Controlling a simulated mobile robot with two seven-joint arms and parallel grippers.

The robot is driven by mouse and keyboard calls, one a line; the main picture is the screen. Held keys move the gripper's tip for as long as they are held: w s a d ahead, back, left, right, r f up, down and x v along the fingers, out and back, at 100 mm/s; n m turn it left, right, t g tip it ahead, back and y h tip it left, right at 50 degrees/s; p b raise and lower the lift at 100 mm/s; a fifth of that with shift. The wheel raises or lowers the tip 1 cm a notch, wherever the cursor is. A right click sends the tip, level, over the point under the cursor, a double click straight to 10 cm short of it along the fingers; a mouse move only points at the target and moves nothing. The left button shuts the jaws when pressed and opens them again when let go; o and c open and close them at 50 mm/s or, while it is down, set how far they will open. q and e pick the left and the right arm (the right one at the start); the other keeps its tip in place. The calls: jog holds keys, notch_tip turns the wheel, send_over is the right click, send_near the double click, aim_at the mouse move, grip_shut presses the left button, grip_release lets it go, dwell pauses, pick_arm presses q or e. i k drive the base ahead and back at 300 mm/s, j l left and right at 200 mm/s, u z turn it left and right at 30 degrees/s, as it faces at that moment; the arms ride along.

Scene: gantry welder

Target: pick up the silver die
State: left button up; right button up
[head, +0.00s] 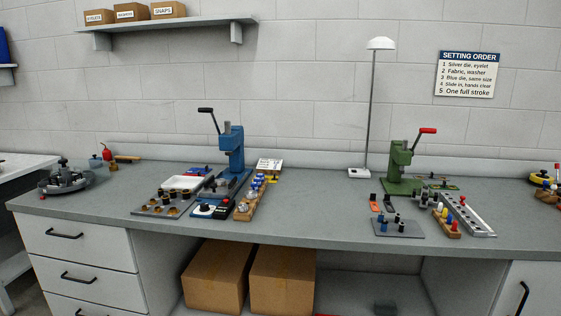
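Neither of my grippers is in view. A wooden rack (239,216) stands on the bench just right of the blue press (231,150). It holds several small round pieces, some silvery and some blue. A silvery piece (243,208) sits near the rack's front end, and it looks like a silver die, but it is too small to be sure. A grey tray (147,211) with several dark and brown round pieces lies left of the press. No gripper is near any of these.
A green press (397,165) with a red-tipped handle stands at right, with a dark plate (410,230) of small pegs before it. A lamp (372,110) stands between the presses. The bench top (315,215) is clear between the two work areas. Cardboard boxes (283,280) sit below.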

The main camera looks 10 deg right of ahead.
aim_at(220, 181)
jog(key=i+l, duration=0.7)
jog(key=i, duration=0.15)
